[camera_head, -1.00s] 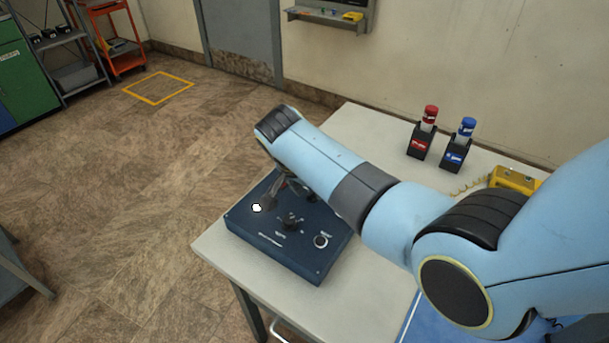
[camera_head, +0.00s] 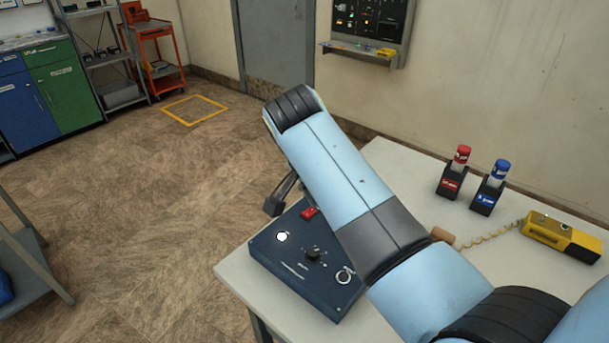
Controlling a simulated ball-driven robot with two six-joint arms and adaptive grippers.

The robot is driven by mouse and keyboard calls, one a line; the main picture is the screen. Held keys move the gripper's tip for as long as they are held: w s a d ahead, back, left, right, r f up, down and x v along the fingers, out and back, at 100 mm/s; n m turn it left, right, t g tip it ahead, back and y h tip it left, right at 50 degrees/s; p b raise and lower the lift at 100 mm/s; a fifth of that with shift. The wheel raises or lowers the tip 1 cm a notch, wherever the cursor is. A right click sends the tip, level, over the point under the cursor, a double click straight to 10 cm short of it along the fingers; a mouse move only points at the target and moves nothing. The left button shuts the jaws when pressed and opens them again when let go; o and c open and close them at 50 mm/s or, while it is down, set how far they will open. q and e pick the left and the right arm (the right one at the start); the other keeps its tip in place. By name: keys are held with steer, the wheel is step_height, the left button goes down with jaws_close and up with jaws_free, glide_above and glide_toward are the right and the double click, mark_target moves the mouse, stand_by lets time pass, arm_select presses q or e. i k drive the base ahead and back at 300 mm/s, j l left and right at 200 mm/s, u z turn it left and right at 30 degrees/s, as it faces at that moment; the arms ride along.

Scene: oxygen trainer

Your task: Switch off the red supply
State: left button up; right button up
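A dark blue control box (camera_head: 300,281) stands on the table's front left corner. Its top has a red switch (camera_head: 309,213) at the back, a bright white lamp (camera_head: 281,236), a black knob (camera_head: 313,254) and a round fitting (camera_head: 344,275). My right arm reaches in from the right, over the box, and hides part of its back. The dark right gripper (camera_head: 275,203) shows below the arm's end, beside the red switch in the picture. Its finger opening is not clear. A red-capped cylinder (camera_head: 462,157) and a blue-capped cylinder (camera_head: 499,171) stand in black holders. My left gripper is out of view.
The pale table (camera_head: 395,155) stands against the wall. A yellow handheld device (camera_head: 560,237) with a coiled cord lies at its right. A panel with lights (camera_head: 373,22) hangs on the wall. The floor to the left is mostly free.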

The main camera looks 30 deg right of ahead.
mark_target(310, 212)
steer(key=k+j, duration=0.7)
steer(key=k, duration=0.2)
